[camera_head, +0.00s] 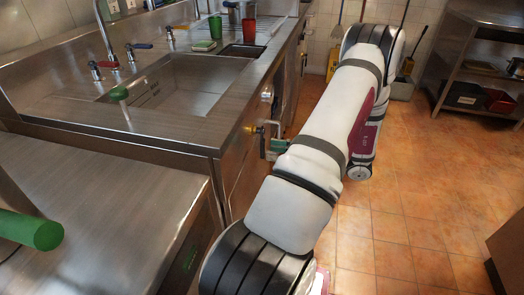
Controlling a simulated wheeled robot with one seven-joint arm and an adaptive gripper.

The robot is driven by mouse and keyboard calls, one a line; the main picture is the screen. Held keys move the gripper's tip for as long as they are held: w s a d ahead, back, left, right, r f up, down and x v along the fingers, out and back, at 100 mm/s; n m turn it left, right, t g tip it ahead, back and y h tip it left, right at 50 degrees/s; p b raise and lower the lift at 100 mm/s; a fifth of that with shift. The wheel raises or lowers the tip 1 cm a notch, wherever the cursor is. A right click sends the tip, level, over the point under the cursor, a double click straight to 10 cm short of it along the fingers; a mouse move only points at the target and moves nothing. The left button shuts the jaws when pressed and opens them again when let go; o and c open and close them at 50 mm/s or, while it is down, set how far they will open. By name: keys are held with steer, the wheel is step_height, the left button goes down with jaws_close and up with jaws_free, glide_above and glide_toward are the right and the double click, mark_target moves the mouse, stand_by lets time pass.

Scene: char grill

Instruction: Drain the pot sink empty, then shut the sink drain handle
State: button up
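The pot sink (190,78) is a steel basin set in the counter; its inside looks grey, and I cannot tell whether water stands in it. A brass-coloured fitting (249,129), which looks like the drain handle's valve, sticks out from the counter front below the sink's right side. My gripper (268,136) is at this fitting, in front of the cabinet face, partly hidden by my white arm. Its fingers are small and dark here, so I cannot tell whether they grip, touch or only stand beside the handle. The handle's angle is unclear.
Taps with red and blue levers (138,46) stand behind the sink. A red cup (249,31) and a green cup (215,27) stand on the far counter. A green-topped lever (119,93) rises near the sink. A steel shelf (455,60) stands far right. The tiled floor (410,220) is clear.

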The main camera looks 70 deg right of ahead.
mark_target(263, 149)
steer(key=shift+w+a, duration=0.2)
steer(key=shift+w, duration=2.1)
jaws_close()
